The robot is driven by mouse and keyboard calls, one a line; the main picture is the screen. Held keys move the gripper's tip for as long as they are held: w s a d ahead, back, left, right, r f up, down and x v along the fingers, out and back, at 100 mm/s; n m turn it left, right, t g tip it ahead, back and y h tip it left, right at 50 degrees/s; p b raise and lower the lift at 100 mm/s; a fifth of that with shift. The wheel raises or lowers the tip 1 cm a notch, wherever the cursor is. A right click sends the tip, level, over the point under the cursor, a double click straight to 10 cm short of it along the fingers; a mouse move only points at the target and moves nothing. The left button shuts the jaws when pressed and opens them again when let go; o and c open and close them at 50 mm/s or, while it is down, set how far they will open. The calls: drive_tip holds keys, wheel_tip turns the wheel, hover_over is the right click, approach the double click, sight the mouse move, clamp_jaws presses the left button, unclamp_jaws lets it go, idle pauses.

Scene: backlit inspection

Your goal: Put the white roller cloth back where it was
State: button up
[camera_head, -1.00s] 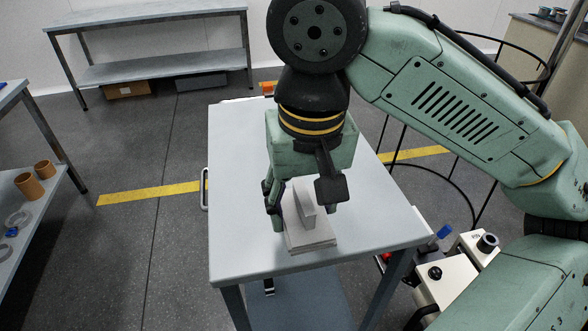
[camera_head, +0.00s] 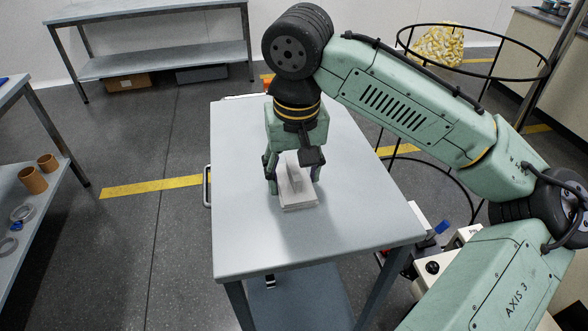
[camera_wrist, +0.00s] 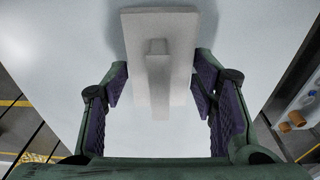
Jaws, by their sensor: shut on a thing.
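The white roller cloth (camera_head: 297,201) shows as a pale flat slab with a narrow raised bar along its middle. It is over the middle of the grey table; I cannot tell whether it touches the top. My gripper (camera_head: 294,178) points down from above and is shut on it. In the wrist view the slab (camera_wrist: 182,35) is between the two dark-padded fingers of my gripper (camera_wrist: 160,88), with the bar pointing toward the palm. The fingers hide part of its sides in the head view.
The grey table (camera_head: 240,240) is otherwise clear around the cloth. A shelf with brown cups (camera_head: 47,163) and rings stands left. A long bench (camera_head: 150,15) is at the back. A black wire hoop stand (camera_head: 475,75) with a yellow-white bundle behind it is right.

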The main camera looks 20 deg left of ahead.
sight(296, 174)
drive_tip(key=o, duration=1)
drive_tip(key=shift+o, duration=0.2)
wheel_tip(296, 174, up, 12)
drive_tip(key=s, duration=0.1)
drive_tip(key=shift+d, duration=0.4)
drive_tip(key=shift+s, duration=0.1)
